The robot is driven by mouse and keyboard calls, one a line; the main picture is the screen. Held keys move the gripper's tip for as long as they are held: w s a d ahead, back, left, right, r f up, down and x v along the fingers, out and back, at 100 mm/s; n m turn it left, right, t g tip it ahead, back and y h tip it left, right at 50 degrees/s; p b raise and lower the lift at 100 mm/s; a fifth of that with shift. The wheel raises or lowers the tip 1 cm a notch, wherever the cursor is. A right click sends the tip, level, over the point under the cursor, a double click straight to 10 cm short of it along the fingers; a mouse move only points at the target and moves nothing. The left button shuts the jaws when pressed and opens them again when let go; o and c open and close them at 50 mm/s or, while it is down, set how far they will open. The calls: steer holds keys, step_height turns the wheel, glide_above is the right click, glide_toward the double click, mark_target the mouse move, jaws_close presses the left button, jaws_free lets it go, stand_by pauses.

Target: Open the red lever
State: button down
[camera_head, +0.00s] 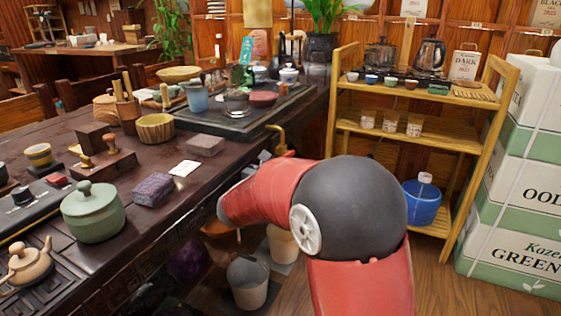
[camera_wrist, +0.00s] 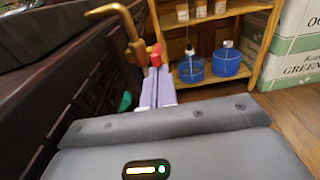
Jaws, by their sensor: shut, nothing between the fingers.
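A brass tap (camera_wrist: 128,30) with a curved spout stands out beside the dark carved table in the wrist view. Its red lever (camera_wrist: 155,52) is right at the tips of my gripper (camera_wrist: 156,72). My gripper's two pale lavender fingers are pressed together, with nothing between them. I cannot tell whether the fingertips touch the lever. In the head view, the top of the brass tap (camera_head: 278,136) shows just past my red arm, at the table's edge. My arm hides the gripper there, and I cannot make out the lever.
The dark table (camera_head: 135,225) holds a green lidded jar (camera_head: 93,212) and other tea ware. A wooden shelf (camera_head: 455,140) with a blue jug (camera_head: 422,202) stands behind. A bucket (camera_head: 248,284) is on the floor below my arm. Stacked boxes (camera_head: 515,180) stand at right.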

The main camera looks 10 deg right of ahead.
mark_target(284, 155)
steer(key=shift+g+y, duration=0.3)
steer(key=shift+g, duration=0.1)
steer(key=shift+w+d+r+p, duration=0.25)
steer(key=shift+r+p, duration=0.25)
steer(key=shift+r, duration=0.5)
steer(key=shift+w+d+r+p, duration=0.2)
steer(key=shift+w+r+p, duration=0.25)
steer(key=shift+r, duration=0.6)
steer(key=shift+w+d+r+p, duration=0.2)
steer(key=shift+r+p, duration=0.35)
steer(key=shift+r, duration=0.45)
steer(key=shift+a+f, duration=0.1)
